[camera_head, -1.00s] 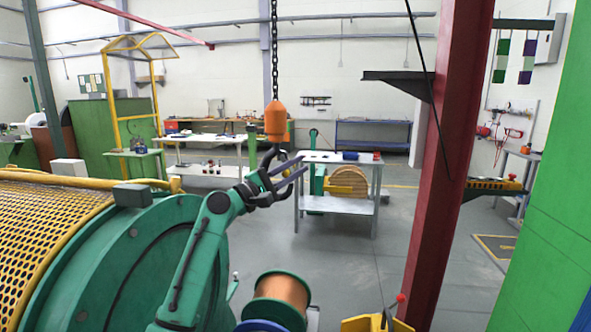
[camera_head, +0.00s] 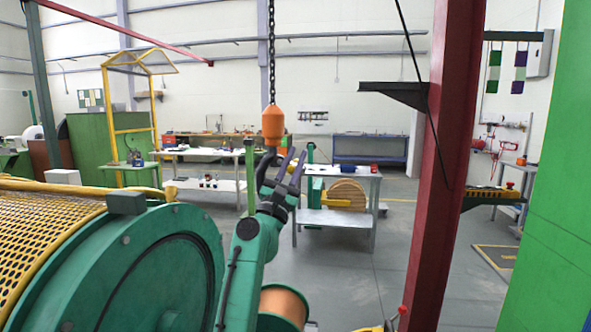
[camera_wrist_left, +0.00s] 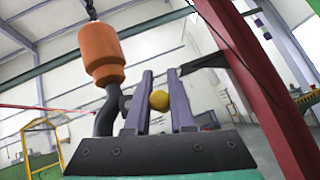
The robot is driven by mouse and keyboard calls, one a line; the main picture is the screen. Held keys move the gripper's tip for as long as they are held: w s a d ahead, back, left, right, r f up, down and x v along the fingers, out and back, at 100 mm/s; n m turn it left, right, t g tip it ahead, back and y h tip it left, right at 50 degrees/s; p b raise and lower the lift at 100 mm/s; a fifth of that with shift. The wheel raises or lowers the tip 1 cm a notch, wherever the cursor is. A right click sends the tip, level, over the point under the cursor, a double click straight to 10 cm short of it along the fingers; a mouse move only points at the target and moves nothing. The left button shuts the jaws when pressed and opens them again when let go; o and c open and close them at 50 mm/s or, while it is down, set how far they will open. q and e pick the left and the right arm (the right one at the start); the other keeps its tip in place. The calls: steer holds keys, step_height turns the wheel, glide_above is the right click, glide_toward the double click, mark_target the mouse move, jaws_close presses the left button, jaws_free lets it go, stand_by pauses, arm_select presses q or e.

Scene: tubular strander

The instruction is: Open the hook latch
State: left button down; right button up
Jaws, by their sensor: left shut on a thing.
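The hook block is an orange weight (camera_head: 273,122) hanging on a dark chain in the head view. It also shows large in the left wrist view (camera_wrist_left: 102,52), with the black hook (camera_wrist_left: 106,115) below it. My left gripper (camera_head: 294,153) is just right of the hook in the head view, its fingers pointing up. In the left wrist view my left gripper (camera_wrist_left: 159,78) is shut on a yellow knob (camera_wrist_left: 159,100), which sits between the two fingers beside the hook. The latch itself is mostly hidden behind the fingers. My right gripper is in neither view.
A red steel column (camera_head: 445,165) stands to the right, with a dark bracket (camera_head: 395,92) on it. The green strander drum (camera_head: 135,275) fills the lower left. A metal table (camera_head: 338,219) stands behind my gripper. The floor between table and column is clear.

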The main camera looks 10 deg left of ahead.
arm_select(q)
steer(key=n+y, duration=0.1)
steer(key=n, duration=0.1)
steer(key=n+t+y, duration=0.1)
steer(key=y, duration=0.1)
steer(key=n+y+b, duration=0.1)
steer(key=n, duration=0.1)
steer(key=shift+a+r+n+y, duration=0.1)
steer(key=shift+r+n+y, duration=0.2)
steer(key=shift+y, duration=0.1)
steer(key=shift+a+r+n+t+y+b, duration=0.15)
steer(key=shift+n+t+y+b, duration=0.15)
steer(key=shift+n+y, duration=0.45)
steer(key=shift+y, duration=0.25)
steer(key=c, duration=0.8)
jaws_free()
steer(key=shift+r, duration=0.1)
steer(key=shift+o, duration=0.2)
steer(key=shift+d, duration=0.2)
steer(key=shift+a, duration=0.1)
